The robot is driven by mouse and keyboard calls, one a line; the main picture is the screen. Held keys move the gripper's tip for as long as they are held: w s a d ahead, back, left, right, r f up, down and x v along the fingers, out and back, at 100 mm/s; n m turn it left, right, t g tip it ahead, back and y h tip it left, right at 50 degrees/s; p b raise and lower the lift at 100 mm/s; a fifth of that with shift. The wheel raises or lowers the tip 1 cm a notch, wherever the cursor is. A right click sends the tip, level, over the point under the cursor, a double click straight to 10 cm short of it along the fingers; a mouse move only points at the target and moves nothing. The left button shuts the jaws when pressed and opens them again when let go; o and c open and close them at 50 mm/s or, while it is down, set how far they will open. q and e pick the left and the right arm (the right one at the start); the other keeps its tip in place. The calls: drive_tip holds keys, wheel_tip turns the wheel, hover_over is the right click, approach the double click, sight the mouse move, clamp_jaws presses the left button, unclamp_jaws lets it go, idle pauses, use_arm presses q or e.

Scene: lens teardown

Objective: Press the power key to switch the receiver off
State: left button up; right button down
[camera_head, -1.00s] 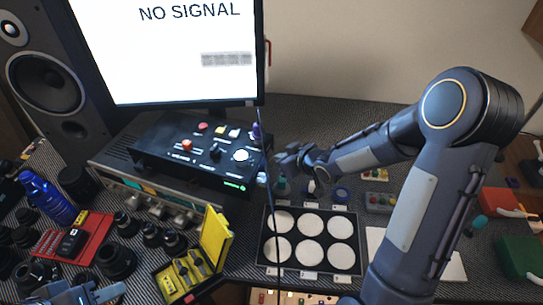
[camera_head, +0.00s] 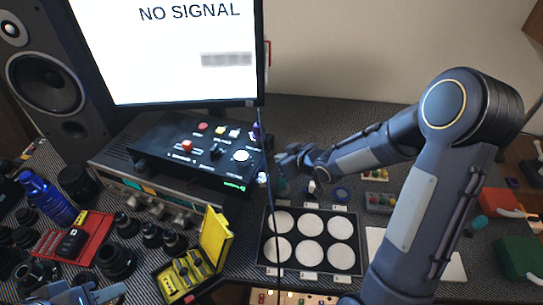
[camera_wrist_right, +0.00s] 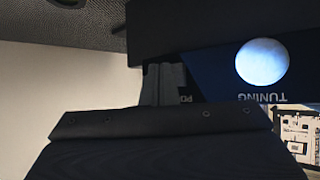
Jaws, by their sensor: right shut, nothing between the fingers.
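The receiver is a black box (camera_head: 165,160) with coloured keys and knobs on its sloping top, below the monitor. Its white round tuning knob (camera_head: 240,156) also shows in the right wrist view (camera_wrist_right: 262,62), with an upside-down TUNING label beside it. My right gripper (camera_head: 284,160) is shut and empty just right of the box. In the right wrist view its fingers (camera_wrist_right: 165,84) partly cover a label starting "PO". No power key can be made out there; contact cannot be told. My left gripper (camera_head: 92,292) is at the bottom left, partly cut off, its opening unclear.
The monitor (camera_head: 165,60) reads NO SIGNAL. A black tray (camera_head: 268,262) with white discs lies in front of my right arm. An open yellow case (camera_head: 214,240), lens parts and a red tray (camera_head: 90,226) crowd the left. A thin dark vertical line crosses the middle.

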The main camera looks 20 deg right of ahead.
drive_tip(key=shift+w+a, duration=0.15)
idle(0.5)
drive_tip(key=shift+w+a+b, duration=0.15)
drive_tip(key=shift+a+b, duration=0.05)
drive_tip(key=shift+b, duration=0.15)
idle(0.4)
drive_tip(key=shift+s+d, duration=0.3)
